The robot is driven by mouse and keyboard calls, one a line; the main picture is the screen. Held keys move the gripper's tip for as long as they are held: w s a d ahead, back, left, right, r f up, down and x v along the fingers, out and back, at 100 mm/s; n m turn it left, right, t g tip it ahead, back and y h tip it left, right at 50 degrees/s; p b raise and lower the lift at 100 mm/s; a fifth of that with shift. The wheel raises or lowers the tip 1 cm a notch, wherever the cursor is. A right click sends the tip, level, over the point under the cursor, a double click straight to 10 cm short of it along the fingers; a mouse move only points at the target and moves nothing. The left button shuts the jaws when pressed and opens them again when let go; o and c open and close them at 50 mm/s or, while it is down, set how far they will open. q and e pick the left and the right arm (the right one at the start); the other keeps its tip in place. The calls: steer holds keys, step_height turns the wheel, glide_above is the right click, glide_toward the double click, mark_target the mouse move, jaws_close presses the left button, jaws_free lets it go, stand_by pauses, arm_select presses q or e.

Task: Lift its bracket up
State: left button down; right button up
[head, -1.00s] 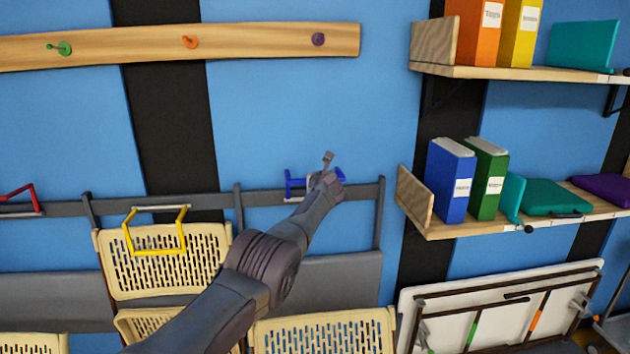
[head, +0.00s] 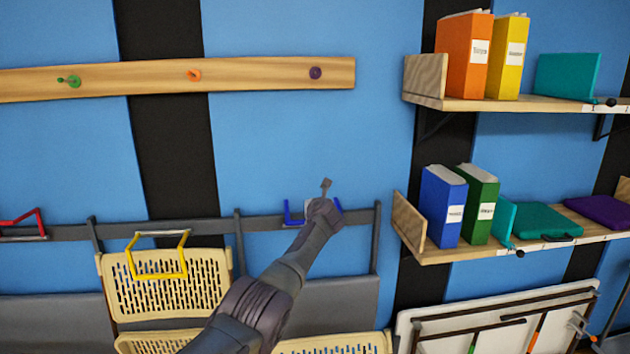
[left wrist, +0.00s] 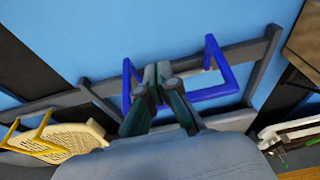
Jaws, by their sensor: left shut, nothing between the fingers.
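A blue bracket (head: 289,213) is mounted on the grey wall rail, its two arms standing out from the rail. My left gripper (head: 326,186) is at this bracket and partly covers it in the head view. In the left wrist view, the shut, empty fingers (left wrist: 158,72) lie between the two arms of the blue bracket (left wrist: 231,76), close to its left arm. Whether they touch it I cannot tell. A yellow bracket (head: 134,262) is on the rail to the left, in front of a cream folding chair (head: 210,288). My right gripper is not in view.
A red bracket (head: 40,223) is at the far left of the grey rail (head: 260,220). A wooden peg board (head: 250,74) is above. Shelves with binders (head: 443,207) stand to the right. A folded white table (head: 410,318) leans below. The blue wall between rail and peg board is clear.

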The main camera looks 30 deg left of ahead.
arm_select(q)
step_height(320, 180, up, 5)
steer(key=shift+s+r+b, duration=0.15)
steer(key=shift+r+b, duration=0.05)
steer(key=shift+b, duration=0.25)
arm_select(e)
steer(key=shift+w+a+f, duration=0.35)
steer(key=shift+w, duration=0.1)
